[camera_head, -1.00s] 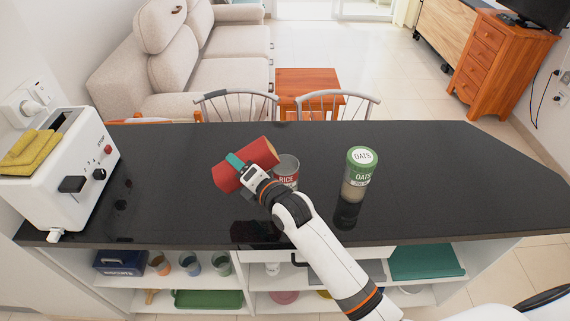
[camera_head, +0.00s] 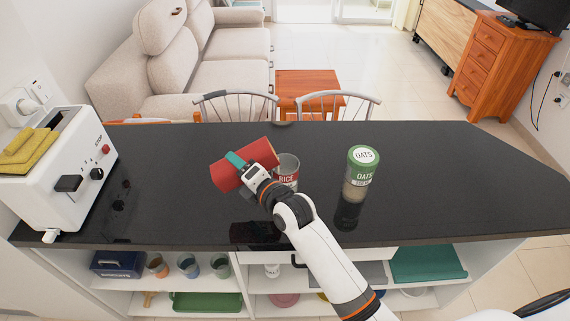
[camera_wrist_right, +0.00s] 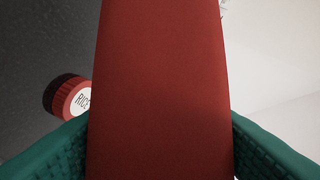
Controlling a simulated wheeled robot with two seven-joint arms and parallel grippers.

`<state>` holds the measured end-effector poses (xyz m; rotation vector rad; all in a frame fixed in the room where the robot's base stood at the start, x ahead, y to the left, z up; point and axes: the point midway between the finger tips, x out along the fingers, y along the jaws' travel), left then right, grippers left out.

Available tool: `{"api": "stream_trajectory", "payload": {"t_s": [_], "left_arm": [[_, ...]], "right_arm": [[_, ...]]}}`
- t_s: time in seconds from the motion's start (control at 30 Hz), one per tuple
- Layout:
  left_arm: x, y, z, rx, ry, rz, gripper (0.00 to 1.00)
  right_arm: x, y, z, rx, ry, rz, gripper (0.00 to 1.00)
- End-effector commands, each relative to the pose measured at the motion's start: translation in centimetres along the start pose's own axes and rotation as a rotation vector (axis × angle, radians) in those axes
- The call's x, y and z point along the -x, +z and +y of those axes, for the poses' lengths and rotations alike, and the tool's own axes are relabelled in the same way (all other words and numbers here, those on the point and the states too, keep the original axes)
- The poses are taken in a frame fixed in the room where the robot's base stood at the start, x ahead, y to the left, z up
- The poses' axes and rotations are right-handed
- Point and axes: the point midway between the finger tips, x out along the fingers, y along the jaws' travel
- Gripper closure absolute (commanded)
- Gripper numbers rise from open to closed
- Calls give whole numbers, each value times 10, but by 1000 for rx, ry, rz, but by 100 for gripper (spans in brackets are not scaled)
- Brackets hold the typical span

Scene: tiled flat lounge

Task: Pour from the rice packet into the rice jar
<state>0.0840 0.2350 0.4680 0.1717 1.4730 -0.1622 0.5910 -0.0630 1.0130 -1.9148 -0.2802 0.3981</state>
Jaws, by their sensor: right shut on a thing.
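The rice packet (camera_head: 226,178) is a red cylinder-like pack lying tilted in the air, its right end higher and close to the rice jar's mouth. My right gripper (camera_head: 241,163) is shut around its middle with teal fingers. In the right wrist view the packet (camera_wrist_right: 160,70) fills the middle between both fingers. The rice jar (camera_head: 289,171) is clear with a RICE label and an open top; my wrist partly hides it. A red ribbed lid marked RICE (camera_wrist_right: 76,98) shows in the wrist view. No pouring grains are visible. My left gripper is out of view.
A green-lidded oats jar (camera_head: 361,172) stands right of the rice jar on the dark counter (camera_head: 450,180). A white toaster (camera_head: 65,165) with a yellow cloth (camera_head: 28,147) stands at the left end. The counter's right side is clear. Open shelves lie below the front edge.

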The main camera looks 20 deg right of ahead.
Motion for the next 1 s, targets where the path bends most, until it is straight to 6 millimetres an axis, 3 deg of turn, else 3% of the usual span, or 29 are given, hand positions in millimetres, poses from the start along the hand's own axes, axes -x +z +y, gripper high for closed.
{"api": "stream_trajectory", "payload": {"t_s": [1.0], "left_arm": [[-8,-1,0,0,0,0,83]], "right_arm": [[2,-5,-4,-88,-41,2,75]]}}
